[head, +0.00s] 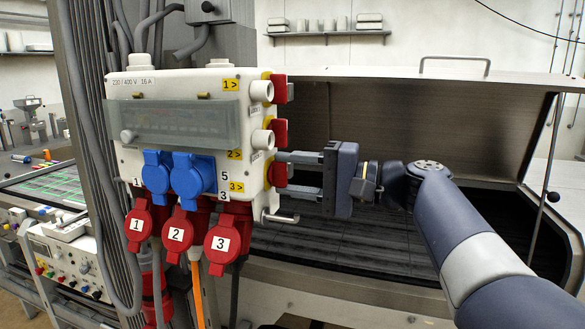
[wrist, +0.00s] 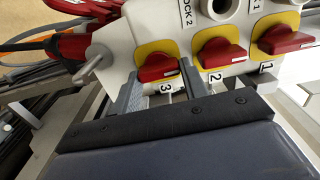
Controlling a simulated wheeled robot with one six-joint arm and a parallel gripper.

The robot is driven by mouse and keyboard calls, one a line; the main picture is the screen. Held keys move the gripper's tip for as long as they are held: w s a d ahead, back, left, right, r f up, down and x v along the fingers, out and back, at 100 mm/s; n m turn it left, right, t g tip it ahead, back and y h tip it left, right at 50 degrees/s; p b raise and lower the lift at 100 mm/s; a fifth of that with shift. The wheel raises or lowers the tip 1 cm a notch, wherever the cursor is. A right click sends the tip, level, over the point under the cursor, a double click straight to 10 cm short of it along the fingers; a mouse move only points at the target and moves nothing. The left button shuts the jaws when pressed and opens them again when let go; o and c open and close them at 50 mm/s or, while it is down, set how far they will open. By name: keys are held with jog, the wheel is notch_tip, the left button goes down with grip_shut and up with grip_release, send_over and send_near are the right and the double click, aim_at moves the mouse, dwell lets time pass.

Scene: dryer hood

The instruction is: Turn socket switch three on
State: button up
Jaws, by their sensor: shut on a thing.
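The switch box (head: 190,85) is a white housing with three red rotary switches on yellow plates along its right side. Switch three (head: 278,173) is the lowest in the head view and the leftmost red knob (wrist: 157,68) in the wrist view, with a label "3" beside it. My gripper (head: 284,173) reaches in from the right. In the wrist view its two fingers (wrist: 159,72) stand on either side of this knob and are shut on it. The knob's handle lies roughly in line with switch two (wrist: 222,54) and switch one (wrist: 285,38). Its sides are partly hidden by the fingers.
Three red plugs (head: 175,234) numbered 1 to 3 and two blue socket covers (head: 182,174) sit on the box's front. A metal handle (head: 280,217) sticks out below switch three. An open metal hood (head: 410,125) stands behind my arm.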

jog(key=shift+m, duration=0.3)
dwell(0.4)
jog(key=o, duration=1)
